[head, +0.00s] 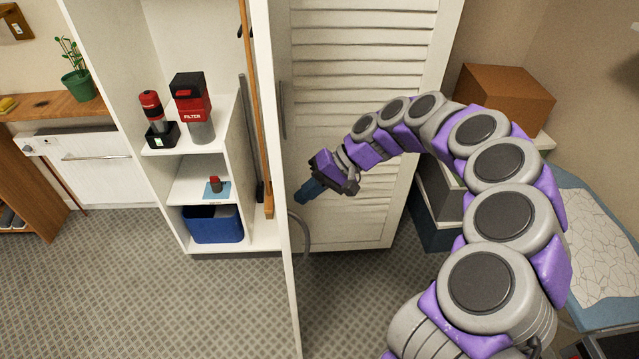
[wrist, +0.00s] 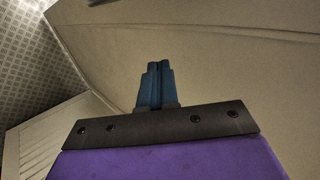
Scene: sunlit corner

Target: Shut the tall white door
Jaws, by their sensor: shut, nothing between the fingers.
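The tall white door (head: 289,200) stands open, seen nearly edge-on in the head view, its near edge running down toward the bottom of the picture. A dark handle (head: 281,110) is on its right face. My gripper (head: 302,197) is shut and empty, just right of this face, with its dark blue fingers pointing down-left. In the wrist view, the closed fingers (wrist: 155,85) point toward a broad pale surface (wrist: 220,60) that looks like the door's face. I cannot tell whether the fingertips touch it.
Left of the door is an open cabinet with shelves (head: 205,185), red-and-black devices, a blue bin (head: 213,224) and a broom (head: 256,120). A louvred white panel (head: 360,60) is behind my gripper. Boxes (head: 505,95) stand at right. The floor (head: 130,290) at front left is clear.

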